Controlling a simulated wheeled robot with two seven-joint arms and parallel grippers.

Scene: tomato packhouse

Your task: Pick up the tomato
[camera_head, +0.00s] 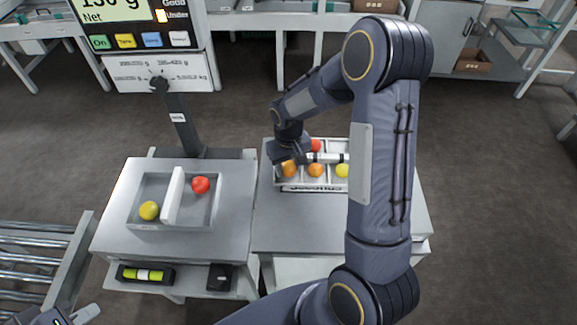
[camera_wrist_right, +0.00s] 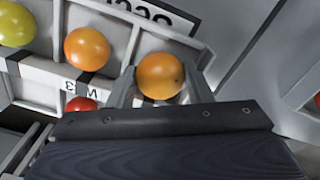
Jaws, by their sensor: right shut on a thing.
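My right gripper (camera_head: 287,158) reaches down at the left end of a white divided tray (camera_head: 318,188). It is shut on an orange tomato (camera_wrist_right: 160,75), which sits between its two fingers (camera_wrist_right: 160,90) in the right wrist view. The same tomato shows just below the gripper in the head view (camera_head: 289,169). Beside it in the tray are another orange tomato (camera_head: 315,170), a yellow tomato (camera_head: 342,170) and a red tomato (camera_head: 315,145). My left gripper (camera_head: 82,316) shows only partly at the bottom left edge, and its jaws cannot be made out.
Left of the tray, a grey two-part weighing tray (camera_head: 172,229) holds a yellow tomato (camera_head: 149,210) and a red tomato (camera_head: 200,185), with a divider between. A display screen (camera_head: 140,30) stands behind it. A roller conveyor (camera_head: 35,262) lies at the left. My right arm hides the divided tray's right end.

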